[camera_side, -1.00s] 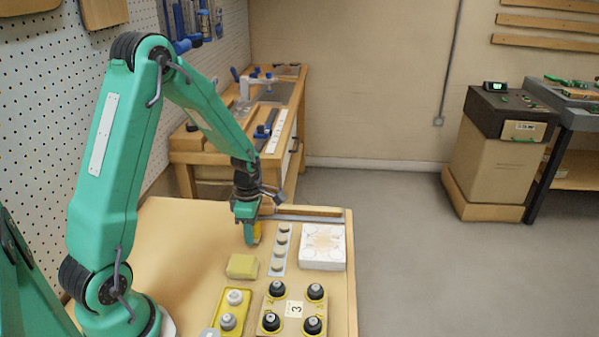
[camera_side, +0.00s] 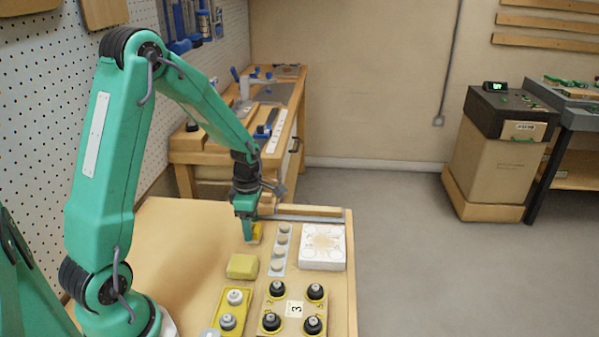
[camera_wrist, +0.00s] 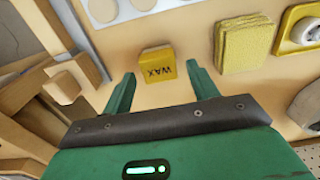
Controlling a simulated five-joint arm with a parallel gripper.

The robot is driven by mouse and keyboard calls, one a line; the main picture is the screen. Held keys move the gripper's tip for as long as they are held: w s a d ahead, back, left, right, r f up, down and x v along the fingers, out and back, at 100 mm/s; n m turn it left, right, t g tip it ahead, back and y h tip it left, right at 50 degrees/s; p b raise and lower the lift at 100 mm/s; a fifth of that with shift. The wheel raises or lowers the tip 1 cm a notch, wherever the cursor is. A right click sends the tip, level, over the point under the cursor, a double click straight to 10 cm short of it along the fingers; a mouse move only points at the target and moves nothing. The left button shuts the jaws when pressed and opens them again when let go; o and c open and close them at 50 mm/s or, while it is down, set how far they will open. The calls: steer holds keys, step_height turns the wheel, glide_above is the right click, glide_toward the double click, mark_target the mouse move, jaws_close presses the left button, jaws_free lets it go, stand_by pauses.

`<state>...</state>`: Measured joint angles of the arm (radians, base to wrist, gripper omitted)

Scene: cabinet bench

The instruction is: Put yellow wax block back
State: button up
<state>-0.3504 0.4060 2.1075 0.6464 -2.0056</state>
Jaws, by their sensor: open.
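The yellow wax block (camera_wrist: 158,64), marked WAX, lies on the wooden bench top in the wrist view. It appears between and just beyond my fingertips, with a gap on each side. In the side view the wax block (camera_side: 258,231) is partly hidden behind my gripper finger. My gripper (camera_wrist: 161,72) is open and empty, with its two green fingers spread. In the side view my gripper (camera_side: 250,238) points down, low over the bench at the block. Whether the fingertips touch the bench is unclear.
A yellow sponge-like block (camera_side: 242,266) lies nearby. A pale strip with several discs (camera_side: 279,262) and a white block (camera_side: 323,262) stand to the right. A yellow tray (camera_side: 219,325) and a board with several black knobs (camera_side: 292,327) are in front. The bench's left is clear.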

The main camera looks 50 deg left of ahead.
mark_target(253, 229)
step_height(253, 229, up, 10)
steer(key=shift+d, duration=0.15)
stand_by(0.3)
steer(key=shift+w, duration=0.1)
stand_by(0.4)
steer(key=s+d+r+m+t, duration=0.3)
steer(key=s+d+r+m, duration=0.3)
steer(key=m, duration=0.7)
steer(key=s+d+r+m+t, duration=0.2)
steer(key=s+d+r+m, duration=0.3)
steer(key=m, duration=0.9)
steer(key=s+d, duration=0.1)
steer(key=s, duration=0.1)
steer(key=shift+s+d+r+t, duration=0.3)
steer(key=shift+d+r+t, duration=0.05)
steer(key=shift+d+t, duration=0.05)
